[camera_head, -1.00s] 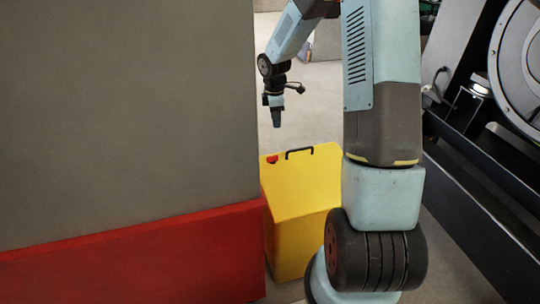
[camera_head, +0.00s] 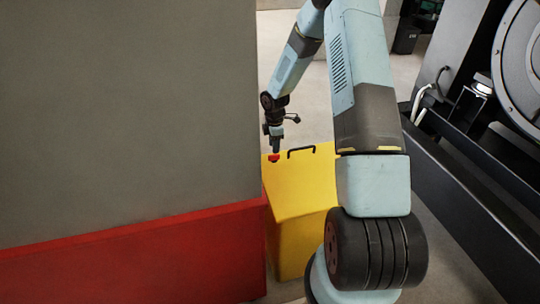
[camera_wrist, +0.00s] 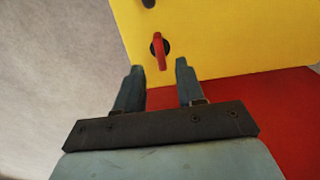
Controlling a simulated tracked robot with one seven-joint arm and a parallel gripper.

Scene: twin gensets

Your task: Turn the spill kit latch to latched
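The spill kit is a yellow box (camera_head: 302,195) on the floor between the grey and red wall and my arm in the head view. Its yellow top also shows in the wrist view (camera_wrist: 230,35). The latch is a small red handle on a dark round base; it shows in the head view (camera_head: 273,158) and the wrist view (camera_wrist: 160,52). My gripper (camera_head: 276,150) points down just above the latch. In the wrist view my gripper (camera_wrist: 159,68) has its two fingers apart, with the latch in line with the gap just beyond the tips. Nothing is held.
A black carry handle (camera_head: 301,152) stands on the box top, right of the latch. The grey wall with its red base (camera_head: 130,255) is close on the left. Black machinery with a round housing (camera_head: 525,60) stands on the right. Open floor lies behind the box.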

